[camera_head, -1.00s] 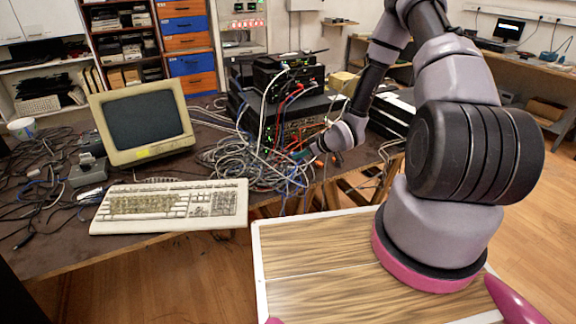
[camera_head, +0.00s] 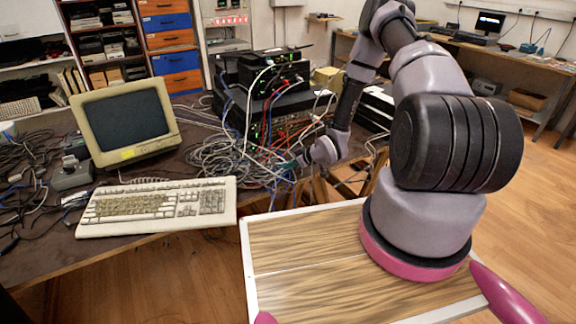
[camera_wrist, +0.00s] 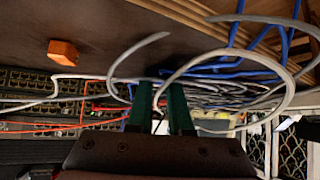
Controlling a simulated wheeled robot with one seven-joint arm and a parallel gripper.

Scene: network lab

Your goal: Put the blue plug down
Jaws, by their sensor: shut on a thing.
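My gripper (camera_head: 296,161) is at the front of the tangle of cables, low beside the black network equipment. Grey cable loops pass close around the fingers.
A stack of network equipment (camera_head: 266,80) stands behind the cables. A keyboard (camera_head: 155,206) and monitor (camera_head: 127,120) are at the left on the brown table. An orange block (camera_wrist: 62,53) lies on the dark surface. Loose cables crowd the gripper.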

